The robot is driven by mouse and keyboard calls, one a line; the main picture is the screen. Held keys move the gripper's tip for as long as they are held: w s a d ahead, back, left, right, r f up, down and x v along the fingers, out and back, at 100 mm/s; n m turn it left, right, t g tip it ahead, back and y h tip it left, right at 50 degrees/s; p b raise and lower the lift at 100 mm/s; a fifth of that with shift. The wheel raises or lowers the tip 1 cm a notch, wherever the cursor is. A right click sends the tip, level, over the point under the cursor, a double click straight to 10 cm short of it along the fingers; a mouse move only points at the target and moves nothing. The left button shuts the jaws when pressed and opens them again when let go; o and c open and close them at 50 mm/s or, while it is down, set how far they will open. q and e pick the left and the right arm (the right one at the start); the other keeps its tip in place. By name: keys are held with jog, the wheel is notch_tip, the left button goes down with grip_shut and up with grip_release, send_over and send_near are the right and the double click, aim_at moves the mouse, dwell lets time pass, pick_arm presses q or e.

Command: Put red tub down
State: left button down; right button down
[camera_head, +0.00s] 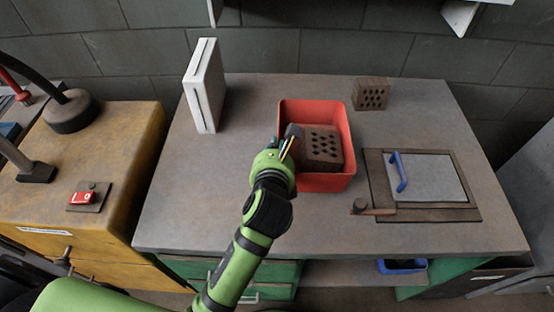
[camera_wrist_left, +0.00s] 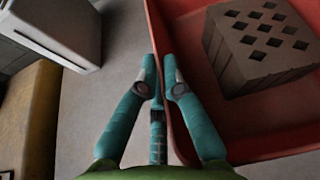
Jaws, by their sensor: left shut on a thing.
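The red tub (camera_head: 323,183) is on or just above the middle of the grey workbench; I cannot tell whether its base touches the top. A brown hollow brick (camera_head: 321,150) with several diamond holes lies inside it. My left gripper (camera_head: 292,146) is shut on the tub's left wall. In the left wrist view the fingers (camera_wrist_left: 160,75) pinch the tub's rim (camera_wrist_left: 155,22), with the brick (camera_wrist_left: 262,45) inside to the right. The part of the wall between the fingers is hidden. My right gripper is not in view.
The grey workbench (camera_head: 200,215) has a white upright box (camera_head: 203,88) at back left and a second hollow brick (camera_head: 370,94) at back right. A framed hatch panel with a blue handle (camera_head: 399,172) lies right of the tub. Bare bench lies left of the tub.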

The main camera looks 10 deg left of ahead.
pick_arm(q)
jog(key=shift+f+b, duration=0.35)
jog(key=shift+f, duration=1.85)
jog(key=c, duration=1.4)
grip_release()
jog(key=shift+f, duration=0.25)
